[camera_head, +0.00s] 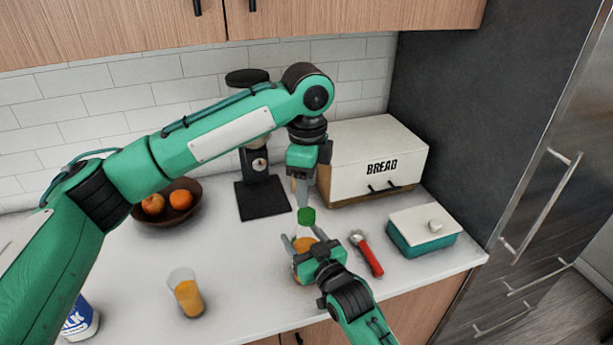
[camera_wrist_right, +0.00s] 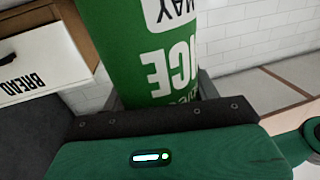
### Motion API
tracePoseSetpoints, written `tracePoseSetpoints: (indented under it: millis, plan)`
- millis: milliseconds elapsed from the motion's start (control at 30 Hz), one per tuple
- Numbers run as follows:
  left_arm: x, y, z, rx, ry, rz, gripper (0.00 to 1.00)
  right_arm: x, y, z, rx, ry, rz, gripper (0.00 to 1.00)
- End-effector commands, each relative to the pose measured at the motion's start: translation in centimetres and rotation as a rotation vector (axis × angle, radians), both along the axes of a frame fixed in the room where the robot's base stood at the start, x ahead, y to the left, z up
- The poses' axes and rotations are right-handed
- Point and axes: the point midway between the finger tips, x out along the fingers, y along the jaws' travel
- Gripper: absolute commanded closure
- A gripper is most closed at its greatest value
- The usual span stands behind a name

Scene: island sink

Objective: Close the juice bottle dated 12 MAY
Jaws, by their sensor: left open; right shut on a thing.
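The juice bottle (camera_head: 303,238) stands on the counter, orange with a green cap (camera_head: 306,215) at its top. I cannot tell whether the cap is fully seated. In the right wrist view, its green label (camera_wrist_right: 140,50) shows parts of "JUICE" and a white date patch ending in "MAY"; the day number is out of view. My right gripper (camera_head: 305,246) is shut around the bottle's body from the front. My left gripper (camera_head: 303,198) points straight down just above the cap, with its fingers open. Whether its fingertips touch the cap is unclear.
A bread box (camera_head: 375,150) stands close behind at right, and a red-handled tool (camera_head: 367,254) and a teal butter dish (camera_head: 424,231) lie to the right. A juice glass (camera_head: 186,293), a fruit bowl (camera_head: 167,206), a coffee grinder (camera_head: 263,196) and a milk bottle (camera_head: 80,320) are leftward.

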Motion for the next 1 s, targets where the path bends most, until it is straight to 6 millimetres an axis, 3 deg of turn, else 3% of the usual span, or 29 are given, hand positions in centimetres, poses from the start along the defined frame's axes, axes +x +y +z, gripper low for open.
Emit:
tracePoseSetpoints:
  millis: [500, 700, 1000]
  plan:
    - [0.0, 0.1, 1.3, 0.0, -0.002, 0.767, 0.48, 0.0, 0.0, -0.1, 0.0, 0.001, 0.0, 1.0]
    - [0.0, 0.1, 1.5, 0.0, -0.001, 0.916, 0.48, 0.0, 0.0, -0.1, 0.0, 0.001, 0.0, 1.0]
    - [0.0, 0.1, 1.5, 0.0, -0.001, 0.951, 0.48, 0.0, 0.0, -0.1, 0.0, 0.001, 0.0, 1.0]
